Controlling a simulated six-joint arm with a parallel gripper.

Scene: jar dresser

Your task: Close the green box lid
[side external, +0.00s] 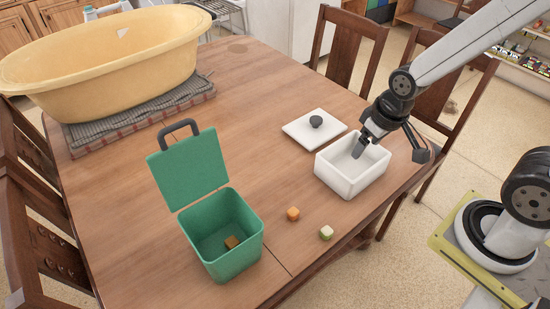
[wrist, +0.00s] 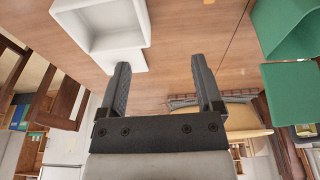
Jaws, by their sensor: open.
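The green box (side external: 222,262) stands on the table with its green lid (side external: 188,172) raised upright at the back edge, a dark handle (side external: 179,129) on top. A brown cube (side external: 232,242) lies inside. The green box (wrist: 285,30) and its lid (wrist: 291,92) also show at the right of the wrist view. My gripper (side external: 358,150) appears over the white box in the side view, well to the right of the green box. In the wrist view my gripper (wrist: 163,75) has its fingers apart with nothing between them.
A white open box (side external: 352,184) stands near the right table edge, its white lid (side external: 314,129) with a dark knob behind it. A yellow tub (side external: 110,55) fills the back left. The middle table is clear.

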